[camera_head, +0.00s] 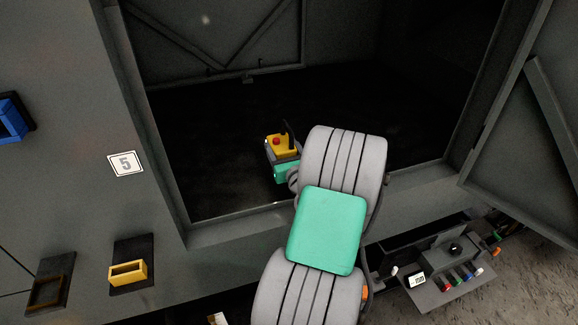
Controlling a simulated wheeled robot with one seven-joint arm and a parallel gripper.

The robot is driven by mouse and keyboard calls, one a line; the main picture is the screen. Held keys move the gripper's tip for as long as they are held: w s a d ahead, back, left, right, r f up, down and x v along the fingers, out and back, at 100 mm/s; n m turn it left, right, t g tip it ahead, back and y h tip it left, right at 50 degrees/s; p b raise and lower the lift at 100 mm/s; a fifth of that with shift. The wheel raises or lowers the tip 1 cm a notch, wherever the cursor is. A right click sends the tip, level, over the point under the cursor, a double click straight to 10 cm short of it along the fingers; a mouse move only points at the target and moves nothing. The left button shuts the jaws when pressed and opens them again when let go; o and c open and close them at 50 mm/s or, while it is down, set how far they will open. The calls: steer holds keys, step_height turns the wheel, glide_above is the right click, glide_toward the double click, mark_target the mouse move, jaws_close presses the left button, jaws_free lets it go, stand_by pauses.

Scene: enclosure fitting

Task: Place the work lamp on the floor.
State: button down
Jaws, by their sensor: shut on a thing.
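A small yellow thing (283,148) with a red round part and a black upright piece shows at the end of my arm; I take it for the work lamp. My gripper (284,160) is shut on it and holds it inside the opening of the dark enclosure. The fingertips and the lamp's underside are hard to make out. The enclosure's dark floor (215,150) lies around and behind the lamp. I cannot tell the lamp's height above it. My grey and green arm reaches in over the front sill and hides part of the floor to the right.
The sill (235,228) and left frame edge the opening. An open door (540,130) stands at the right. A shelf (455,292) with a meter and several coloured parts juts out below. Yellow (128,272) and blue (10,118) handles are on the left panel. The enclosure floor looks clear.

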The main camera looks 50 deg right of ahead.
steer(key=d+f, duration=0.1)
steer(key=d+f+b, duration=0.1)
steer(key=f, duration=0.1)
steer(key=d+f, duration=0.2)
steer(key=shift+w+b, duration=0.3)
steer(key=shift+w, duration=0.1)
steer(key=shift+d+f+b, duration=0.15)
steer(key=shift+f+b, duration=0.3)
steer(key=shift+f, duration=0.4)
steer(key=shift+d+f+b, duration=0.15)
steer(key=shift+f+b, duration=0.25)
steer(key=shift+f, duration=0.45)
steer(key=shift+f, duration=0.15)
steer(key=shift+c, duration=1.6)
jaws_free()
steer(key=shift+a+f, duration=0.1)
steer(key=shift+f, duration=0.05)
steer(key=v, duration=1.2)
